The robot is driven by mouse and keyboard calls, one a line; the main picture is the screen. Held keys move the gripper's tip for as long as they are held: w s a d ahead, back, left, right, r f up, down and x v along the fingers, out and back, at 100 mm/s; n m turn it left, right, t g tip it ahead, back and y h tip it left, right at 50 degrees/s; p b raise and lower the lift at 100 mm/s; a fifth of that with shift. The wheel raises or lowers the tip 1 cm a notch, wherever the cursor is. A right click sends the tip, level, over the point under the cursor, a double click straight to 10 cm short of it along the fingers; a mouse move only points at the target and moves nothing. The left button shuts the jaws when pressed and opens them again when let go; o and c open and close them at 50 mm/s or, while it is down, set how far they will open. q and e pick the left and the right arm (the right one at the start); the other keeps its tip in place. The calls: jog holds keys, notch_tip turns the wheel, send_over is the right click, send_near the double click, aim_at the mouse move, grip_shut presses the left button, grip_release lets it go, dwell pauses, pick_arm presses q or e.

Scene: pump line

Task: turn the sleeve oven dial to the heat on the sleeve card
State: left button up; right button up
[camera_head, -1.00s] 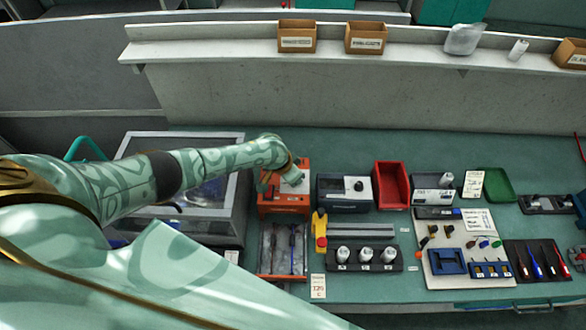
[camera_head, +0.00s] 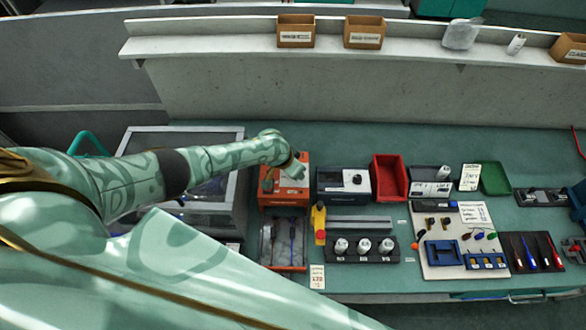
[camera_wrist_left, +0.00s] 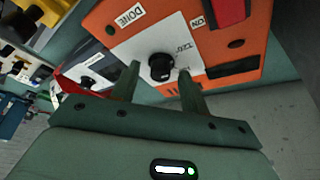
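The sleeve oven (camera_head: 284,197) is an orange box at the middle of the bench. In the left wrist view its orange face (camera_wrist_left: 112,20) carries a white plate with a black round dial (camera_wrist_left: 161,67) and small print beside it. My left gripper (camera_wrist_left: 159,70) is open, one finger on each side of the dial in the picture; I cannot tell whether they touch it. In the head view my left gripper (camera_head: 292,170) is over the oven and hides the dial. A small white card (camera_head: 317,277), possibly the sleeve card, lies near the front edge, its writing too small to read surely. My right gripper is not in view.
Right of the oven stand a dark-blue device (camera_head: 343,184) with a black knob and a red bin (camera_head: 390,178). A yellow-and-red stop button (camera_head: 319,222) and a rack of white cylinders (camera_head: 361,249) are in front. A glass-topped case (camera_head: 205,215) stands left.

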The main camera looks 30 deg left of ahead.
pick_arm(q)
jog(key=shift+s+a+r, duration=0.1)
jog(key=shift+s+r, duration=0.05)
jog(key=shift+r, duration=0.15)
jog(key=p+v, duration=0.3)
jog(key=v, duration=0.2)
jog(key=shift+r+p, duration=0.35)
jog(key=shift+p, duration=0.05)
notch_tip(320, 180, up, 8)
jog(key=p, duration=0.2)
send_over(288, 180)
jog(key=s+a, duration=0.1)
jog(key=s, duration=0.2)
jog(key=shift+s+a+r, duration=0.15)
jog(key=shift+s+r, duration=0.25)
jog(key=shift+r, duration=0.2)
